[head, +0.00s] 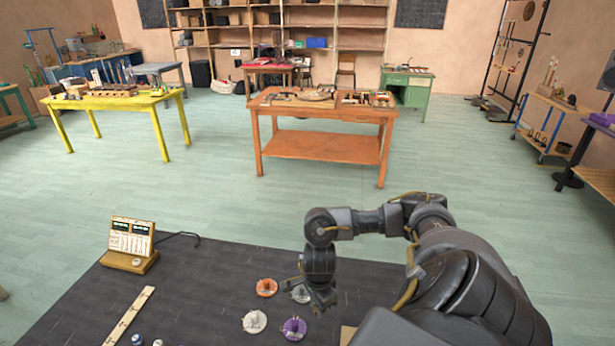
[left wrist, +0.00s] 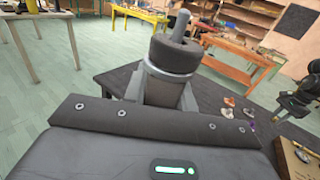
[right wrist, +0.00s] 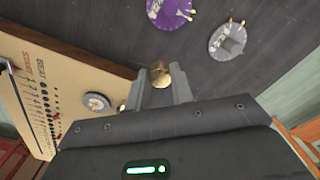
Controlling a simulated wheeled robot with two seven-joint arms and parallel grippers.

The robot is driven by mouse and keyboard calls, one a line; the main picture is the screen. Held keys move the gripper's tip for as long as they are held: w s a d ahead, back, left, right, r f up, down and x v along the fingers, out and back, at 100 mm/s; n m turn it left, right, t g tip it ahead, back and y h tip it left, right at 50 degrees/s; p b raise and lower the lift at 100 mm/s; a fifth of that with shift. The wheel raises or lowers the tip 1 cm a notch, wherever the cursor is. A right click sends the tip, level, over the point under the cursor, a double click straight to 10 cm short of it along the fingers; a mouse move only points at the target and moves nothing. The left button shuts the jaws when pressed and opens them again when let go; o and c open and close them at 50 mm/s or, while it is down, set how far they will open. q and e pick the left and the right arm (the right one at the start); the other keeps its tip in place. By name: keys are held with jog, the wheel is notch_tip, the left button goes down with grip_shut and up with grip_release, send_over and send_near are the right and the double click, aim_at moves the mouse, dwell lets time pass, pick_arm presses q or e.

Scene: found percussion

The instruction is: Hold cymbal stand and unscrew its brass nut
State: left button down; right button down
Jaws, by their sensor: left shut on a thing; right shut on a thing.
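The cymbal stand's top shows in the left wrist view: a dark thick cylinder (left wrist: 160,85) with a pale ring (left wrist: 172,72) and a bare grey rod (left wrist: 181,26) upright above it. My left gripper (left wrist: 163,94) is shut around the cylinder; it is out of the head view. In the right wrist view the brass nut (right wrist: 160,74) sits between the fingertips of my right gripper (right wrist: 158,88), which is shut on it, apart from the stand. In the head view my right gripper (head: 322,300) is low over the dark table, among coloured discs; the nut cannot be made out there.
The dark tabletop (head: 215,275) holds an orange disc (head: 266,287), a white disc (head: 254,321), a purple disc (head: 294,328) and a grey disc (head: 301,293). A wooden device (head: 130,245) and a pale strip (head: 129,316) lie left. A printed board (right wrist: 55,75) is close to my right gripper.

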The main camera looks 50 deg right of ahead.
pick_arm(q)
jog(key=shift+f+b, duration=0.45)
pick_arm(e)
send_over(309, 315)
notch_tip(309, 315, down, 6)
jog(key=shift+s+r, duration=0.15)
pick_arm(q)
jog(key=shift+r, duration=0.25)
pick_arm(e)
jog(key=shift+f, duration=0.3)
pick_arm(q)
jog(key=shift+r+p, duration=0.4)
jog(key=shift+p, duration=0.25)
pick_arm(e)
notch_tip(309, 315, down, 2)
jog(key=shift+f, duration=0.3)
pick_arm(q)
jog(key=shift+f, duration=0.25)
pick_arm(e)
jog(key=shift+f, duration=0.15)
jog(key=c, duration=1.2)
grip_release()
